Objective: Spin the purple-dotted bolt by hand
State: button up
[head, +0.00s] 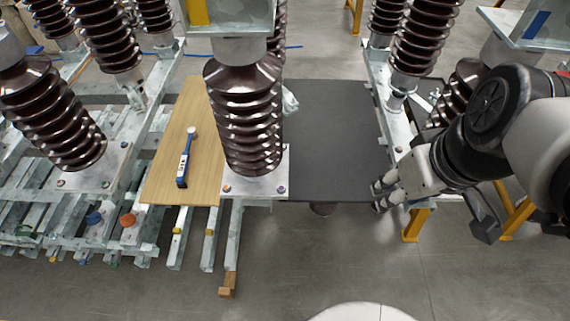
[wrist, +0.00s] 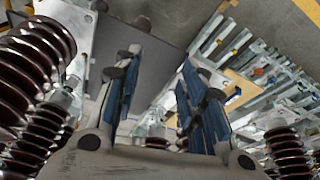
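My gripper (head: 379,196) is at the right edge of the dark board, beside the right steel frame. In the wrist view its two blue-padded fingers stand apart with nothing between them (wrist: 160,70). A ribbed brown insulator (head: 243,120) stands on a steel base plate (head: 255,184) in the middle of the head view. Small bolt heads with coloured dots sit on its corners, one reddish bolt (head: 227,188) at the left and one darker bolt (head: 281,190) at the right. I cannot make out a purple dot on any bolt.
A blue-handled tool (head: 185,158) lies on a wooden board (head: 160,175). The dark board (head: 335,130) is bare. More insulators (head: 50,115) stand left and right on steel frames. An orange knob (head: 127,220) and a blue one sit lower left. Grey floor (head: 350,260) is open in front.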

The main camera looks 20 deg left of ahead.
jog(key=w+a+n+g+p, duration=0.2)
jog(key=w+a+n, duration=0.25)
jog(key=w, duration=0.35)
jog(key=n+g+y+p, duration=0.3)
jog(key=n+p, duration=0.2)
jog(key=n, duration=0.9)
send_over(282, 188)
jog(key=w+d, duration=0.4)
jog(key=d, duration=0.3)
notch_tip(282, 188, down, 15)
jog(key=x, duration=0.5)
jog(key=b+x, duration=0.1)
jog(key=x, duration=1.1)
jog(key=shift+s+f+b, duration=0.15)
jog(key=shift+s+b, duration=0.2)
jog(key=shift+s, duration=0.05)
jog(key=shift+c, duration=0.6)
grip_shut()
